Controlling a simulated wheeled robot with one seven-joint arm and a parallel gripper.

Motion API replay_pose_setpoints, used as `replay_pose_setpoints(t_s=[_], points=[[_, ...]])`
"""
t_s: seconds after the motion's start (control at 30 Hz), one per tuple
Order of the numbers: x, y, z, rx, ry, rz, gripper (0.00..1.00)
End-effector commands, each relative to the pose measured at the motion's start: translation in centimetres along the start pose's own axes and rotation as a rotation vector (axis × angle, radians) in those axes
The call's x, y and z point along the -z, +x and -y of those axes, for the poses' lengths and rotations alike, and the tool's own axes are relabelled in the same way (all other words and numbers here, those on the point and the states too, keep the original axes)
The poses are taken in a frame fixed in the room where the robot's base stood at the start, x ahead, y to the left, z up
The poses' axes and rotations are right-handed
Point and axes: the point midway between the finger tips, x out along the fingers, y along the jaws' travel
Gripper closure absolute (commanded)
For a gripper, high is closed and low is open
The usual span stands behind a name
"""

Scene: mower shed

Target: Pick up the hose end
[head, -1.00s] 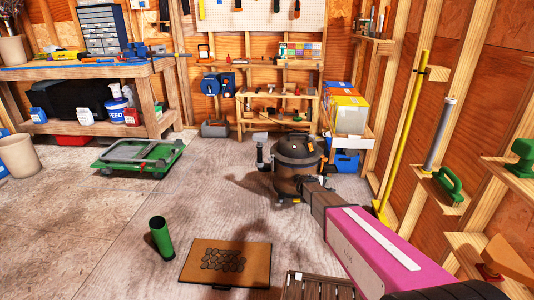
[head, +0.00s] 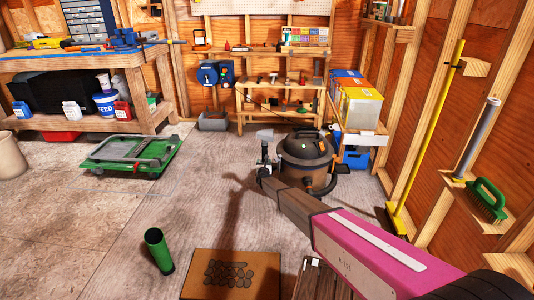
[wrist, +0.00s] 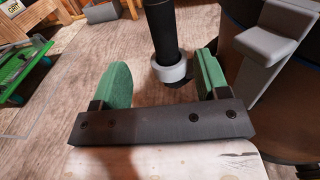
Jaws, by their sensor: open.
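The hose end is a black tube (wrist: 161,30) with a pale grey collar (wrist: 171,69). In the wrist view it lies between my green finger pads, nearer the right one, with a gap on the left. My gripper (wrist: 162,72) is open and not closed on it. In the head view the hose end (head: 265,152) stands at the left side of the dark shop vacuum (head: 307,150). My gripper (head: 264,178) is just in front of it, and its fingers are too small to make out there.
The vacuum drum (wrist: 275,95) is close on the right in the wrist view, with a grey block (wrist: 268,48) on it. A green flat cart (head: 130,155) is to the left. A green tube (head: 158,250) and a brown mat (head: 205,262) are in front. Floor between is clear.

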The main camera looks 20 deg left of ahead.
Motion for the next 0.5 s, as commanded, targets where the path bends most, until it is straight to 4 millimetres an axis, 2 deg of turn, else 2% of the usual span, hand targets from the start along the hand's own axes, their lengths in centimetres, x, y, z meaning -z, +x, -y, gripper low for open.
replay_pose_setpoints(t_s=[0.17, 0.5], points=[[0.1, 0.6, -0.2, -0.004, -0.005, 0.0, 0.32], [0.1, 5.2, -0.2, -0.003, -0.003, 0.001, 0.32]])
